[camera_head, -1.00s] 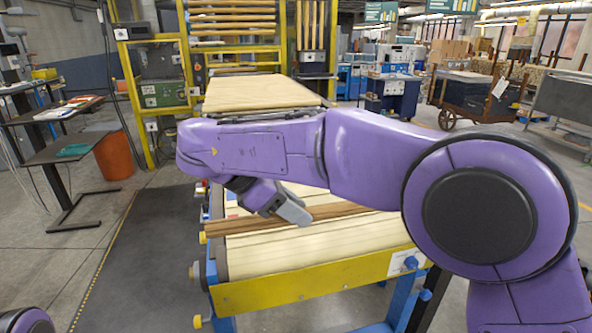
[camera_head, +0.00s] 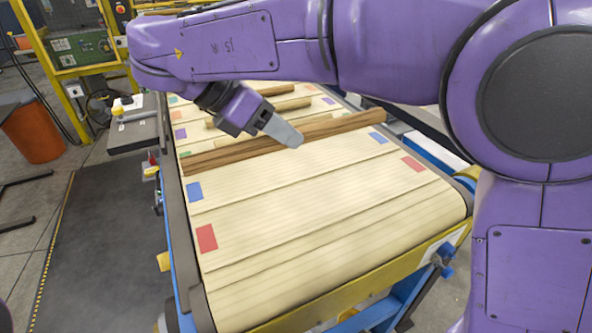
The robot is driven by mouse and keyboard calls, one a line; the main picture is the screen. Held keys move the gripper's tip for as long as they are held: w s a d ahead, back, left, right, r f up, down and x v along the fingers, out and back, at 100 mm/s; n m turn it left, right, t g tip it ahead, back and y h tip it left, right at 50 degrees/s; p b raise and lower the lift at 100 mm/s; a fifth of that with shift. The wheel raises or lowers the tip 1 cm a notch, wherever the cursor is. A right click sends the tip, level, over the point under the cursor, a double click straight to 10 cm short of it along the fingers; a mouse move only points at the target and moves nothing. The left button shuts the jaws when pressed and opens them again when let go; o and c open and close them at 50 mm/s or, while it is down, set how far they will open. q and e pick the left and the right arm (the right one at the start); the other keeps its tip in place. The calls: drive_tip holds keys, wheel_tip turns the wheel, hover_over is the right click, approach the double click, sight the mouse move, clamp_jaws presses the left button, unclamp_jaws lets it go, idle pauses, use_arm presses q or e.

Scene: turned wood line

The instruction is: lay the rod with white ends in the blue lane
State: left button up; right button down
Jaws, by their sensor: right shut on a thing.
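A long brown rod (camera_head: 235,150) lies crosswise at the conveyor, just beyond the blue lane patches in the picture. I see no white on its ends, and I cannot tell whether it touches the belt. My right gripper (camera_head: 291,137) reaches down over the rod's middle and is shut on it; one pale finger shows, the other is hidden. The blue lane (camera_head: 285,168) is the bare strip between a blue patch (camera_head: 195,191) at left and another blue patch (camera_head: 377,138) at right. My left gripper is not in view.
Several shorter tan rods (camera_head: 290,104) lie farther up the belt, partly behind my right arm. The lane with red patches (camera_head: 206,238) nearer me is bare. A yellow rail (camera_head: 335,294) edges the near end. An orange bin (camera_head: 33,132) stands left.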

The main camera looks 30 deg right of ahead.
drive_tip(key=shift+s+d+f, duration=0.2)
drive_tip(key=shift+d, duration=0.3)
drive_tip(key=shift+s+d+f, duration=0.15)
drive_tip(key=shift+d, duration=0.3)
drive_tip(key=w+d+f+p, duration=0.1)
drive_tip(key=w+f, duration=0.2)
drive_tip(key=w, duration=0.1)
drive_tip(key=w+d+f+p, duration=0.2)
drive_tip(key=w+f, duration=0.1)
drive_tip(key=w, duration=0.1)
drive_tip(key=w+d+f+p, duration=0.2)
drive_tip(key=w+f, duration=0.1)
drive_tip(key=w, duration=0.1)
drive_tip(key=shift+f, duration=0.25)
wheel_tip(320, 180, down, 3)
drive_tip(key=shift+d+r, duration=0.1)
drive_tip(key=shift+r, duration=0.05)
drive_tip(key=shift+f, duration=0.35)
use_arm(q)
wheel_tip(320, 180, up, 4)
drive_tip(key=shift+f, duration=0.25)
use_arm(e)
drive_tip(key=c, duration=0.8)
unclamp_jaws()
